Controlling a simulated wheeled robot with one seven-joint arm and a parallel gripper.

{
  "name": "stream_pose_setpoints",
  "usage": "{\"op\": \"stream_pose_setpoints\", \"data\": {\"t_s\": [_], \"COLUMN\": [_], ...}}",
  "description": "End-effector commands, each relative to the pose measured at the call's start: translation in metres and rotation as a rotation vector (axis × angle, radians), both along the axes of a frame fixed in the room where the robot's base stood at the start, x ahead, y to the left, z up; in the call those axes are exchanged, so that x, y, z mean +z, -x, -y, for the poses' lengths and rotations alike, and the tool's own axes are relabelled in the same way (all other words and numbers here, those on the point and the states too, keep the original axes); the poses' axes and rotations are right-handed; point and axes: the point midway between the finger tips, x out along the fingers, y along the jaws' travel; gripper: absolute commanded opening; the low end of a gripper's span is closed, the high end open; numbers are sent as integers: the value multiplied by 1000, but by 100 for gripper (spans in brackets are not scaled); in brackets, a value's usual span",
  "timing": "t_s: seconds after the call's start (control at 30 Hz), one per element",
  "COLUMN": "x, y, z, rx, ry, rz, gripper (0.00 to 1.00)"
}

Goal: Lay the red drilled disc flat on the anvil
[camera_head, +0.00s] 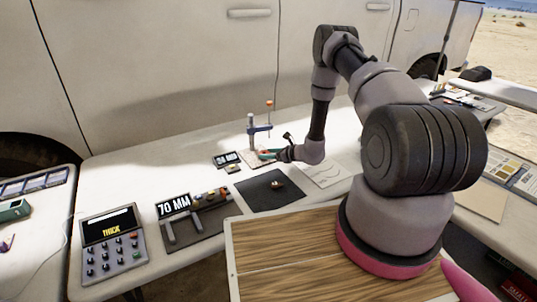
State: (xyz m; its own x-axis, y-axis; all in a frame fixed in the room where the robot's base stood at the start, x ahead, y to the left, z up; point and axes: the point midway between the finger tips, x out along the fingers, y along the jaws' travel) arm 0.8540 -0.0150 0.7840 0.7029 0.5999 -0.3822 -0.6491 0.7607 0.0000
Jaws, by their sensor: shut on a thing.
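My gripper (273,154) is at the foot of a blue-grey gauge stand (252,132) on the white table, its fingers pointing left. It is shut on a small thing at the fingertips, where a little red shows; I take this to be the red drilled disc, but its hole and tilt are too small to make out. The anvil is not clearly visible; the fingers and the stand crowd that spot. I cannot tell whether the disc touches it.
A small display (226,159) stands left of the gauge stand. A dark mat (262,198) with a small object (278,184) lies in front, beside a white sheet (326,174). A "70 MM" caliper display (174,204) and a keypad box (112,247) are at left.

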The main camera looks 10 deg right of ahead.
Motion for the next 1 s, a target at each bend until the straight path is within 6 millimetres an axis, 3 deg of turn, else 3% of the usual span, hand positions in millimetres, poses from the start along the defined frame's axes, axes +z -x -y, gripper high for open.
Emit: {"op": "stream_pose_setpoints", "data": {"t_s": [0.43, 0.47, 0.53, 0.57, 1.0], "x": [-10, -10, -9, -9, -4], "y": [0, 0, 0, 0, 8], "z": [0, 0, 0, 0, 9], "rx": [0, 0, 0, 0, -4], "ry": [-1, -1, -1, -1, -1], "rz": [-1, -1, -1, -1, 0], "gripper": [0, 63, 90, 94, 94]}}
